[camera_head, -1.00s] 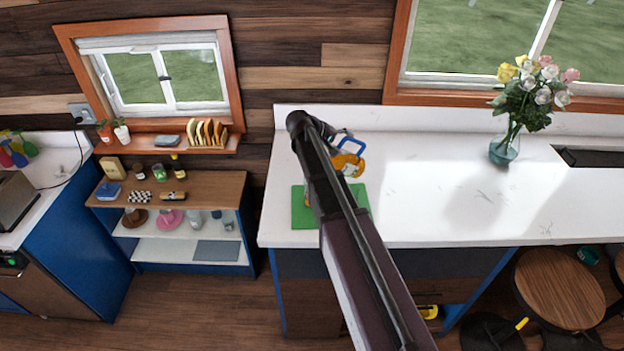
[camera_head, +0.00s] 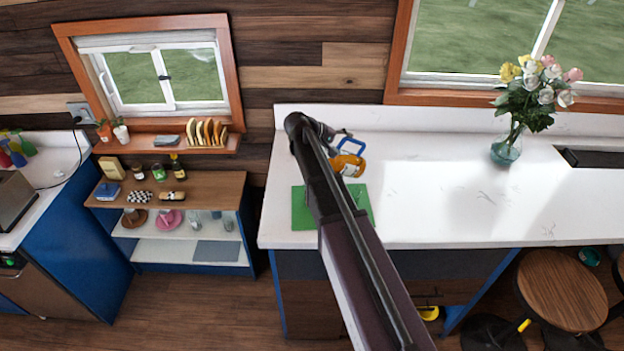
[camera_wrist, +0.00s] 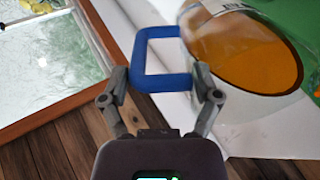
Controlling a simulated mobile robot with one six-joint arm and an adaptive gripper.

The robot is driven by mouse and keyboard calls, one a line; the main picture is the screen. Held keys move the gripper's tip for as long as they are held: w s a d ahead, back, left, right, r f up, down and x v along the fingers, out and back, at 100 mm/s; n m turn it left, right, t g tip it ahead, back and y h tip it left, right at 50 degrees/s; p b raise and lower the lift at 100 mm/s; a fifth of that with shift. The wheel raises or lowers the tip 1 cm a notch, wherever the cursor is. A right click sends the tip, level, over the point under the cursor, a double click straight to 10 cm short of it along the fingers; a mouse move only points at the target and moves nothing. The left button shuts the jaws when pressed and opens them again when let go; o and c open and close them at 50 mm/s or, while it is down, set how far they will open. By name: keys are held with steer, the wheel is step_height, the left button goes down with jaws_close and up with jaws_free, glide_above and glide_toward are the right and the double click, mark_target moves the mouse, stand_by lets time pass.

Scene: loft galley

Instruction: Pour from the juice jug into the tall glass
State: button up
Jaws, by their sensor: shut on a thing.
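The juice jug (camera_head: 349,165) is clear with orange juice inside and a blue handle. It is held at the back left of the white counter, partly behind my arm, and looks tilted. In the wrist view the jug (camera_wrist: 245,55) fills the upper right, with its square blue handle (camera_wrist: 160,83) between the fingers of my gripper (camera_wrist: 160,76). My gripper is shut on that handle. In the head view my arm hides the gripper's fingers. The tall glass is not clearly visible; my arm covers part of the green mat (camera_head: 302,215) below the jug.
A glass vase (camera_head: 506,150) of flowers stands farther right on the white counter (camera_head: 430,200). The counter between them is clear. Windows are behind. A low shelf (camera_head: 225,190) with small items stands at the left, and a round stool (camera_head: 560,290) at the lower right.

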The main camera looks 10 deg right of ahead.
steer(key=shift+w+d+r+p, duration=0.15)
steer(key=shift+w+p, duration=0.05)
steer(key=shift+p, duration=0.15)
steer(key=shift+s+d+r+y+p, duration=0.25)
steer(key=shift+d+r+y+p, duration=0.2)
steer(key=shift+y+p, duration=0.4)
steer(key=shift+d+y+p, duration=0.25)
steer(key=shift+d+p, duration=0.05)
steer(key=shift+p, duration=0.3)
steer(key=shift+w+d+r+g+y+p, duration=0.3)
steer(key=shift+w+d+y+p, duration=0.1)
steer(key=shift+p, duration=0.6)
steer(key=shift+s+f, duration=0.15)
steer(key=shift+s, duration=0.1)
steer(key=shift+w, duration=0.15)
steer(key=shift+d+r+y, duration=0.15)
steer(key=shift+r+y, duration=0.05)
steer(key=shift+y, duration=0.2)
